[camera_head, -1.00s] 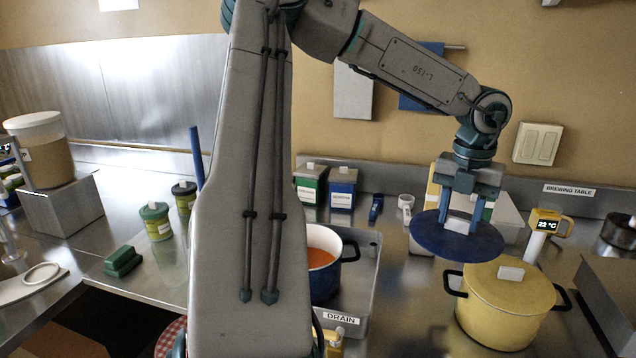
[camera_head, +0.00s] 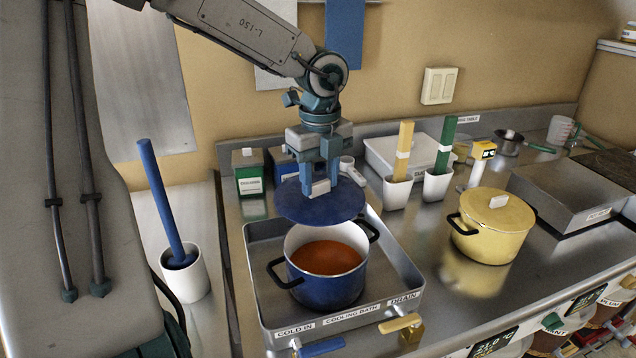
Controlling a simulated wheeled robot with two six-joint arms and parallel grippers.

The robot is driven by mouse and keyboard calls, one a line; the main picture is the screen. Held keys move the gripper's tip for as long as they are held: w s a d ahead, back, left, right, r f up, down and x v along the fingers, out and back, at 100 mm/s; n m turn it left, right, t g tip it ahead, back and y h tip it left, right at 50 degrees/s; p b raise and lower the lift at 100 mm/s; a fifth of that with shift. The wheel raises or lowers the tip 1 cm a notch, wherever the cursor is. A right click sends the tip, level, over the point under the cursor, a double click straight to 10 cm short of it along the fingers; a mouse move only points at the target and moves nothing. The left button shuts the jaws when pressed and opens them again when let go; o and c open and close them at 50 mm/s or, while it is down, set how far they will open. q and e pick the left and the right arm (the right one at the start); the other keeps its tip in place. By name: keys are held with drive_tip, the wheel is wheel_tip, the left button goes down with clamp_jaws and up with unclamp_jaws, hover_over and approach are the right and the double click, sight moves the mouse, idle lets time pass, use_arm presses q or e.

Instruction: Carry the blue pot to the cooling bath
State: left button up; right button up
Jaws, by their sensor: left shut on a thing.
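The blue pot (camera_head: 334,294), open and holding orange-red liquid, stands inside the grey metal cooling bath (camera_head: 396,268) in the middle of the view. The bath's front carries labels reading COLD IN, COOLING BATH and DRAIN. My left gripper (camera_head: 319,178) is shut on the light knob of a round blue lid (camera_head: 318,208). It holds the lid roughly level, above the pot's back edge in the picture. The lid hides the bath's rear part; its exact height over the pot is hard to tell. My right gripper is not in view.
A yellow lidded pot (camera_head: 492,228) stands right of the bath. White holders with a yellow and a green stick (camera_head: 443,146) stand behind. A white cup (camera_head: 187,274) with a blue stick stands left. Blue (camera_head: 322,347) and yellow (camera_head: 402,323) taps project from the bath's front.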

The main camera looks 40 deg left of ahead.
sight(328, 207)
use_arm(q)
drive_tip(key=d+n, duration=0.1)
drive_tip(key=n, duration=0.1)
drive_tip(key=s+d+n, duration=0.1)
drive_tip(key=d+n, duration=0.1)
drive_tip(key=shift+d+f+n+p, duration=0.1)
drive_tip(key=shift+f+n+p, duration=0.05)
drive_tip(key=shift+n+p, duration=0.25)
drive_tip(key=shift+s+d+f+n, duration=0.1)
drive_tip(key=shift+s+d+n, duration=0.15)
drive_tip(key=shift+n, duration=0.35)
drive_tip(key=shift+s+f, duration=0.15)
drive_tip(key=shift+f, duration=0.15)
drive_tip(key=shift+f+b, duration=0.5)
drive_tip(key=shift+f, duration=1.55)
drive_tip(key=shift+f+b, duration=0.6)
drive_tip(key=shift+b, duration=0.3)
drive_tip(key=shift+f+b, duration=0.3)
drive_tip(key=shift+b, duration=0.15)
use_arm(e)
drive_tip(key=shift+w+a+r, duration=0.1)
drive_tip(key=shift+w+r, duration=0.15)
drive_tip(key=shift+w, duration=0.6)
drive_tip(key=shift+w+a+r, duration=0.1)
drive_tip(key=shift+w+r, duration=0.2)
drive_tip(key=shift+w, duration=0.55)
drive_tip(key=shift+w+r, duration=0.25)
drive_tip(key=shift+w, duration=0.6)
